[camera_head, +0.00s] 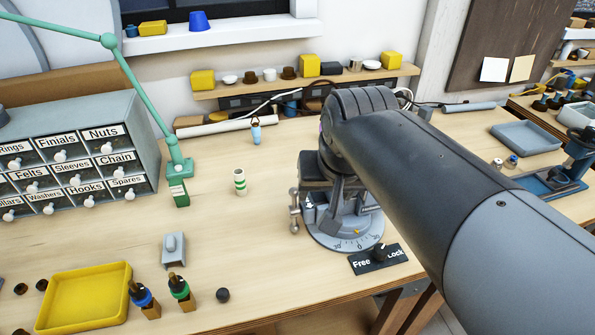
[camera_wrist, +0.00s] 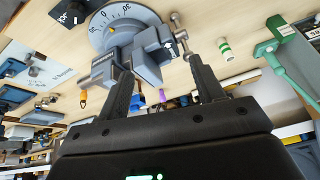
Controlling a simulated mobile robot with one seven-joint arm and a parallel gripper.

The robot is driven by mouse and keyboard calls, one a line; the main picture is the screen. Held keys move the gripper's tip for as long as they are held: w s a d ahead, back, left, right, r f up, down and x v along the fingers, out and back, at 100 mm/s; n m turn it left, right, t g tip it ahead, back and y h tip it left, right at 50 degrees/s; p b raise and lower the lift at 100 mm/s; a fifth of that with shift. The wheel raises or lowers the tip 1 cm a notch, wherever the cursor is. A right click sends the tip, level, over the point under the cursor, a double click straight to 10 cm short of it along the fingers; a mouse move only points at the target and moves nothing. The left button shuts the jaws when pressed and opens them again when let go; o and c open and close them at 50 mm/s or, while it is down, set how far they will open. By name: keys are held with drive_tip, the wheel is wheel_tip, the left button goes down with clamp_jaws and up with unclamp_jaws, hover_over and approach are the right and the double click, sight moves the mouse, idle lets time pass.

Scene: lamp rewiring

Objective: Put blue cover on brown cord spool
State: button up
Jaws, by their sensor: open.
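My gripper (camera_wrist: 165,84) is open, with nothing held between its fingers in the wrist view. A small blue-ringed, dark-topped piece (camera_head: 145,298) stands beside the yellow tray. A blue cup-shaped thing (camera_head: 199,21) sits on the window sill, and a small light-blue piece (camera_head: 256,130) stands on the bench. I cannot tell which is the blue cover. Small brown pieces (camera_head: 288,73) sit on the back shelf. I cannot tell whether any is the brown cord spool. A green-and-white striped cylinder (camera_head: 240,181) stands upright mid-bench.
A grey vise (camera_head: 335,200) on a round dial base stands near my arm. Left are a labelled drawer cabinet (camera_head: 75,150), a green lamp (camera_head: 179,172) and a yellow tray (camera_head: 84,297). A green-ringed piece (camera_head: 180,292) stands nearby. The bench around the striped cylinder is clear.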

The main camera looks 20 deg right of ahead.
drive_tip(key=s+a+f+n, duration=0.1)
drive_tip(key=s+f+n, duration=0.1)
drive_tip(key=s+f, duration=0.1)
drive_tip(key=shift+s+a+f+t, duration=0.25)
drive_tip(key=shift+s+f+t, duration=0.15)
drive_tip(key=shift+s, duration=0.35)
idle(0.7)
